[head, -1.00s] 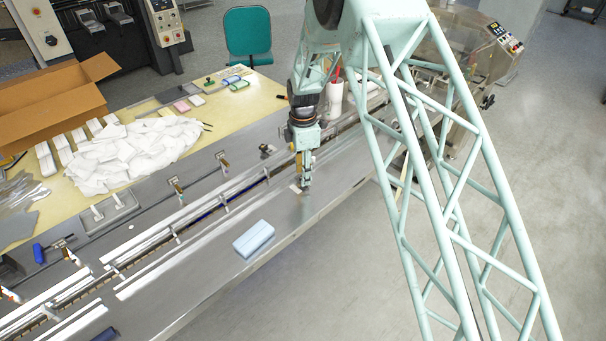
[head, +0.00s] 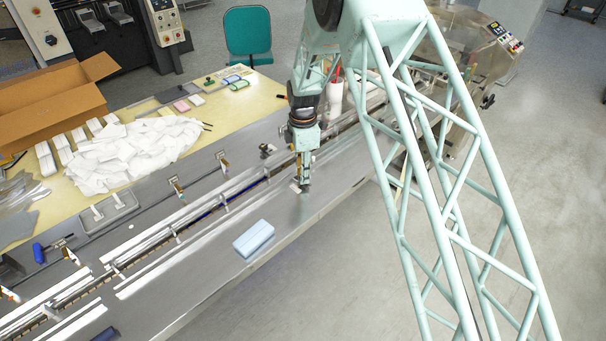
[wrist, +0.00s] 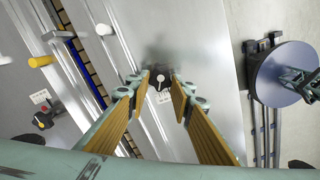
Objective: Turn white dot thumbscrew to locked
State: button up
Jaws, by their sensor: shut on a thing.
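The white dot thumbscrew (wrist: 160,78) is a small dark knob with a pale spot on top, on the metal deck in the wrist view. My gripper (wrist: 161,79) points down with its two yellow-faced fingers on either side of the knob, shut on it. A small pale label plate (wrist: 162,97) lies beside the knob, partly in shadow. In the head view my gripper (head: 304,188) is down at the deck, and its fingertips hide the thumbscrew. I cannot read from the label which position the knob points to.
Another dark knob with a red top (wrist: 43,119) stands on the deck beyond the rails. A blue-white block (head: 254,239) lies on the deck at front. Guide rails and a chain channel (head: 207,215) run along the deck. The metal around my gripper is mostly clear.

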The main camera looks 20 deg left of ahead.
jog(key=shift+m, duration=0.4)
jog(key=m+b, duration=0.2)
jog(key=shift+m, duration=0.4)
jog(key=m+b, duration=0.1)
jog(key=m, duration=0.2)
jog(key=shift+w+m, duration=0.15)
jog(key=shift+m, duration=0.25)
jog(key=m+b, duration=0.1)
jog(key=m, duration=0.2)
jog(key=shift+m, duration=0.4)
jog(key=m+b, duration=0.1)
jog(key=m, duration=0.2)
jog(key=shift+w+m, duration=0.15)
jog(key=shift+m, duration=0.25)
jog(key=m+b, duration=0.1)
jog(key=m, duration=0.2)
jog(key=shift+d+m, duration=0.1)
jog(key=shift+m, duration=0.3)
jog(key=m, duration=0.3)
jog(key=shift+d+m, duration=0.1)
jog(key=shift+m, duration=0.3)
jog(key=m+b, duration=0.1)
jog(key=m, duration=0.5)
jog(key=shift+d+m, duration=0.1)
jog(key=shift+m, duration=0.2)
